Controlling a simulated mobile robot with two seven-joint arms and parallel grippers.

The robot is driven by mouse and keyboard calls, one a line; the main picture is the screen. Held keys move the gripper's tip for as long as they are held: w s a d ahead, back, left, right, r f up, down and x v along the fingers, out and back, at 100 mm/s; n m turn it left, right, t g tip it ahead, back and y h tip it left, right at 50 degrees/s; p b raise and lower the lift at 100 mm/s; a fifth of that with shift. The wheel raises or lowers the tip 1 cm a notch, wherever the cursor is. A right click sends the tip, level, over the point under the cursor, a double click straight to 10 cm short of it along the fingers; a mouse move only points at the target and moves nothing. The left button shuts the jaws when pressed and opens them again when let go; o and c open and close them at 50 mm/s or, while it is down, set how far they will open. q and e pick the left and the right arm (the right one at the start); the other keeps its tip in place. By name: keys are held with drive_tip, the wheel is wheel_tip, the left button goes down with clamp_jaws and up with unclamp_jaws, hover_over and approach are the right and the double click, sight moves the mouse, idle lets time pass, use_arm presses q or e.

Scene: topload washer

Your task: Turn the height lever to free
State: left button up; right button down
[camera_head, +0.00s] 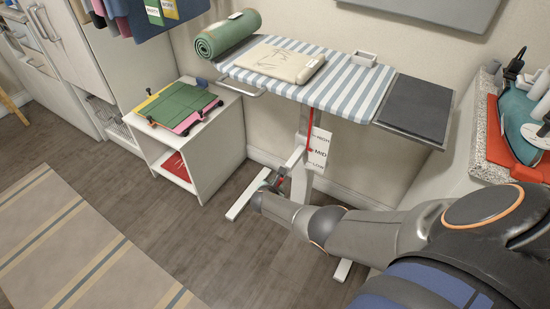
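The height-adjustable ironing board (340,90) has a blue-and-white striped top. Its white post carries a height label (319,148) reading HIGH, MID and LOW, with a red pointer at about MID. My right arm comes in from the right, and its gripper (272,181) is low at the board's post and base. A small red part (281,181) shows beside the gripper; it may be the height lever, but it is mostly hidden. I cannot tell whether the fingers are open, shut or touching it. My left gripper is out of view.
A rolled green mat (227,34) and a beige folded item (280,62) lie on the board; a dark pad (416,106) is at its right end. A white side cabinet (216,150) stands left. An iron (520,120) sits on the right counter.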

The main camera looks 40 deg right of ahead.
sight(280, 180)
drive_tip(key=c, duration=0.7)
unclamp_jaws()
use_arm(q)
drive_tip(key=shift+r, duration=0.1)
use_arm(e)
drive_tip(key=shift+r, duration=0.1)
use_arm(q)
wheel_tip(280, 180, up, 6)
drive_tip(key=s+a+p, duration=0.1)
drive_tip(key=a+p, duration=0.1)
drive_tip(key=p, duration=0.7)
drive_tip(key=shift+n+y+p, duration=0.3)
drive_tip(key=shift+p, duration=0.1)
use_arm(e)
drive_tip(key=v, duration=1.2)
drive_tip(key=shift+s+a, duration=0.2)
drive_tip(key=shift+a, duration=0.05)
